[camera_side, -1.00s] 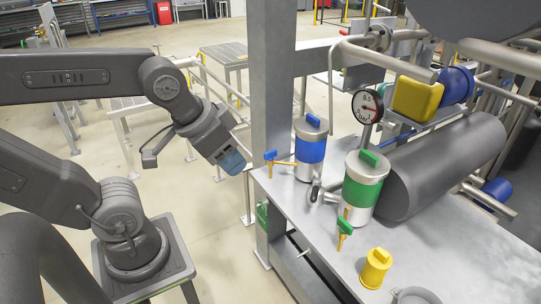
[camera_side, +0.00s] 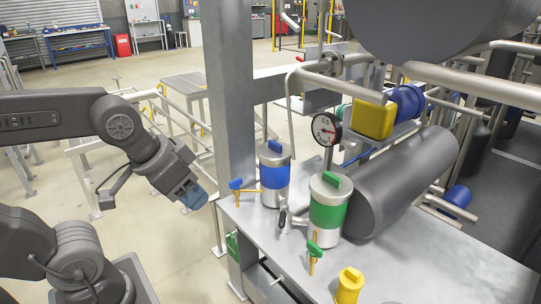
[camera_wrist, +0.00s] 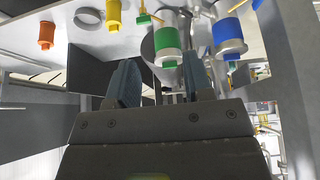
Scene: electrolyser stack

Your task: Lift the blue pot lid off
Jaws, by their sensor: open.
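The blue pot (camera_side: 275,178) is a silver cylinder with a blue band, standing upright on the grey bench. Its lid (camera_side: 275,152) is on top and carries a blue bar handle (camera_side: 275,146). My gripper (camera_side: 192,197) is open and empty, left of the blue pot, out beyond the bench edge and apart from the lid. In the wrist view the two fingers (camera_wrist: 160,84) are spread. There the blue-banded pot (camera_wrist: 228,30) appears upside down at upper right, its blue handle (camera_wrist: 232,65) pointing down.
A green-banded pot (camera_side: 328,211) stands just right of the blue one. A blue-handled valve (camera_side: 237,184) sticks out left of the blue pot. A steel post (camera_side: 231,100) rises behind the bench's left end. A gauge (camera_side: 325,129), pipes and a large grey cylinder (camera_side: 400,185) crowd the right.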

